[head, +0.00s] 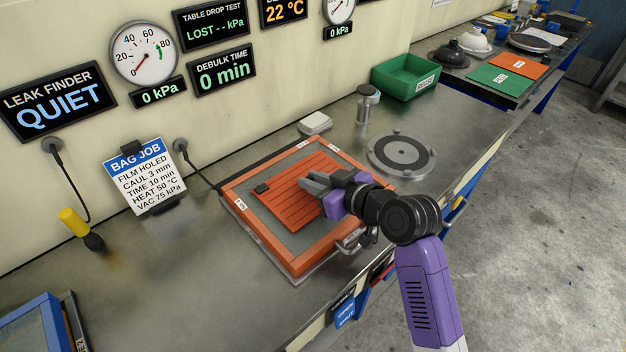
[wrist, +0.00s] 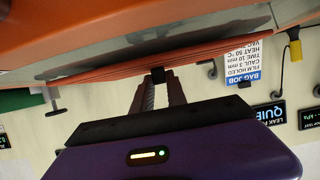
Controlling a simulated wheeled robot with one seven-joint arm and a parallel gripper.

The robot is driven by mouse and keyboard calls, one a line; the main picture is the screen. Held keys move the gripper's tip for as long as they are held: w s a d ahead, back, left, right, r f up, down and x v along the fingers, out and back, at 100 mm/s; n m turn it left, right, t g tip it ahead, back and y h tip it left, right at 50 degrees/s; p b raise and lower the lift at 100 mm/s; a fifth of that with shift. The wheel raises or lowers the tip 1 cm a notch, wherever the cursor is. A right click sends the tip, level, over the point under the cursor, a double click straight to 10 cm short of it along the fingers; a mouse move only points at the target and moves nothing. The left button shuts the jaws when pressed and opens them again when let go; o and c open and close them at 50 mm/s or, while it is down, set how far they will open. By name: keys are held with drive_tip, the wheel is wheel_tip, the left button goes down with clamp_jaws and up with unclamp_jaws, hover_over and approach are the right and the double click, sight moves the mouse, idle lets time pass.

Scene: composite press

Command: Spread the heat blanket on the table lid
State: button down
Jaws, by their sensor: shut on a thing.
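The heat blanket (head: 300,205) is an orange-red sheet with dark parallel lines. In the head view it lies over the grey middle of the table lid, turned a little against the frame. The table lid (head: 251,222) is a grey panel with a wide orange rim. A black tab (head: 261,188) shows at the blanket's left edge. My gripper (head: 312,184) is over the blanket, shut on a small black tab (wrist: 158,75) of it, seen between the fingers in the wrist view. The wrist view shows the blanket (wrist: 125,65) edge-on against the lid; whether it touches everywhere I cannot tell.
A round metal plate (head: 401,156) and a metal cylinder (head: 367,105) stand right of and behind the lid. A white block (head: 315,123) sits behind it. A green bin (head: 406,80) is farther back. The bag job card (head: 146,174) stands left, with clear bench before it.

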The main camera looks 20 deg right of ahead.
drive_tip(key=shift+f, duration=0.1)
drive_tip(key=c, duration=1.3)
unclamp_jaws()
drive_tip(key=shift+o, duration=0.2)
drive_tip(key=shift+v, duration=3.95)
drive_tip(key=w+d+r+m+t+h, duration=0.1)
drive_tip(key=d+r+m+t+h, duration=0.2)
drive_tip(key=d+r, duration=0.1)
drive_tip(key=s+a+f, duration=0.2)
drive_tip(key=s+f, duration=0.1)
drive_tip(key=s, duration=0.9)
drive_tip(key=s+a+f, duration=0.2)
drive_tip(key=s, duration=1)
drive_tip(key=s+a+f+g+h, duration=0.1)
drive_tip(key=s+a+f, duration=0.1)
drive_tip(key=s, duration=1)
drive_tip(key=shift+a+f+m, duration=0.3)
drive_tip(key=shift+a+f, duration=0.1)
drive_tip(key=shift+f, duration=0.45)
